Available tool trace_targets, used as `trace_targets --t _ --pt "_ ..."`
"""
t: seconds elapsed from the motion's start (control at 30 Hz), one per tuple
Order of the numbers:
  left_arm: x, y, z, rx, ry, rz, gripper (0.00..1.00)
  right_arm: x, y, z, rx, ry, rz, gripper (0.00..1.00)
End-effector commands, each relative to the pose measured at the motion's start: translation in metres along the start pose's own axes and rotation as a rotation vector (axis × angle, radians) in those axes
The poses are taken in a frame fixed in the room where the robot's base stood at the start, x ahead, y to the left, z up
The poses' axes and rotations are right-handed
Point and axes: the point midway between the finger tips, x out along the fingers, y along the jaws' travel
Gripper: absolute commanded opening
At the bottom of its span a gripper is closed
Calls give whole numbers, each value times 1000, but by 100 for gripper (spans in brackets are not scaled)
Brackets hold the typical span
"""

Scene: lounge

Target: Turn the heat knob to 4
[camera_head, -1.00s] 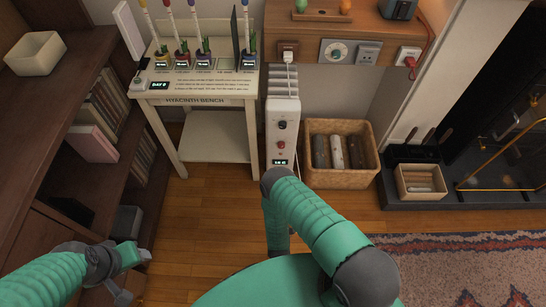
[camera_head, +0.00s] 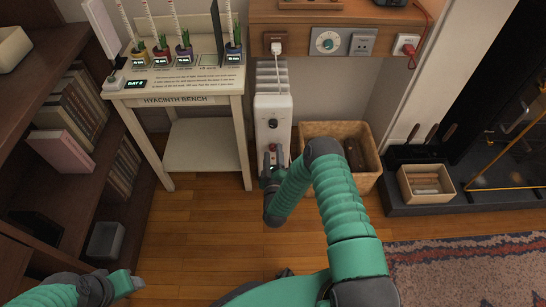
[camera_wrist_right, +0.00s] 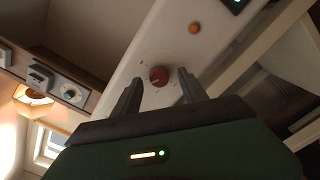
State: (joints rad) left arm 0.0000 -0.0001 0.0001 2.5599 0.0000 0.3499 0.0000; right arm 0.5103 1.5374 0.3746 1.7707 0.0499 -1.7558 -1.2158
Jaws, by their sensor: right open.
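The white heater (camera_head: 272,103) stands upright between the bench and the basket. My left gripper (camera_head: 125,284) is low at the left, away from the heater.
The hyacinth bench (camera_head: 185,101) stands close left of the heater. A wicker basket (camera_head: 366,180) stands close right, partly behind my right arm. A plug and cord (camera_head: 277,48) hang above the heater. Wooden floor is clear in front.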

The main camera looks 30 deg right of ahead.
Motion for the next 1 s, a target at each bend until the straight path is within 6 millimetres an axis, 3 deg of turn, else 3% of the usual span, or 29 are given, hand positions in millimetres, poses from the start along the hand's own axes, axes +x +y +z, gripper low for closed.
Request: trace_targets --t 0.17,0.53,1.0 --pt "0 0 0 0 0 0 56 0 0 0 0 0 0 48" --pt "0 0 0 0 0 0 56 0 0 0 0 0 -1 0" --pt "-7 0 -2 0 0 0 56 -1 0 -1 64 0 -4 0"
